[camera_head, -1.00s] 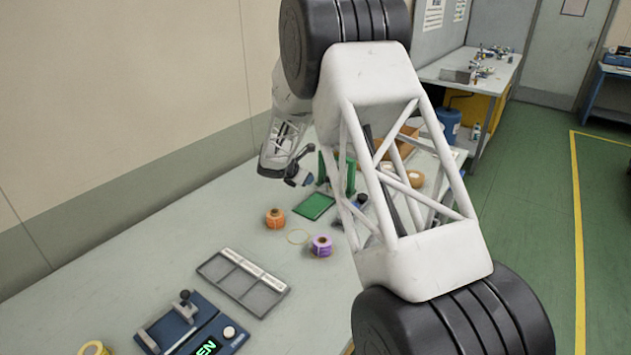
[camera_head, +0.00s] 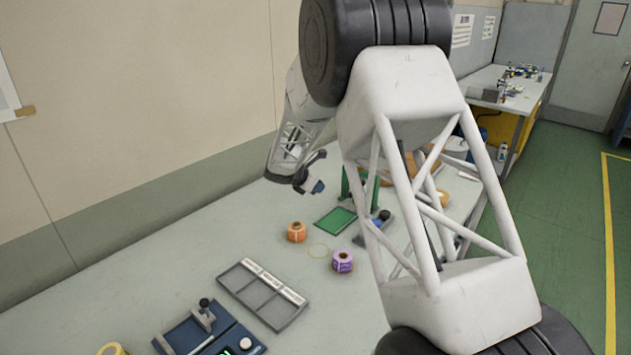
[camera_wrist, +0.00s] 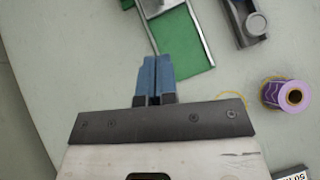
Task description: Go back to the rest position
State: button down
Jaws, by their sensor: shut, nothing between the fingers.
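My gripper (camera_wrist: 154,72) shows in the wrist view with its two blue fingers together and nothing between them. It hangs above the worktable, its tips over the edge of a green plate (camera_wrist: 184,35). In the head view my gripper (camera_head: 316,186) is small, beyond my large white arm link, in the air left of the green frame (camera_head: 349,185). My arm link covers part of the table's right side in the head view.
An orange roll (camera_head: 297,232) and a purple roll (camera_head: 342,261) stand on the table (camera_head: 180,262). A grey divided tray (camera_head: 236,275) lies nearer, with a blue device (camera_head: 190,336) in front. A yellow roll (camera_head: 113,349) is at the bottom edge. The table's left side is clear.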

jog(key=s+d+r+m+g+y, duration=0.1)
jog(key=s+d+r+m, duration=0.25)
jog(key=s+r, duration=0.45)
jog(key=s+d+r+m+g+y, duration=0.1)
jog(key=s+d+r+m, duration=0.3)
jog(key=s, duration=0.8)
jog(key=s+d+r+m+g+y, duration=0.1)
jog(key=s+d+r+m, duration=0.1)
jog(key=s+r+m, duration=0.6)
jog(key=s+f+m+y, duration=0.2)
jog(key=s+m+y, duration=0.3)
jog(key=s, duration=2.6)
jog(key=m, duration=0.3)
jog(key=shift+s+m+t, duration=0.35)
jog(key=shift+t, duration=0.05)
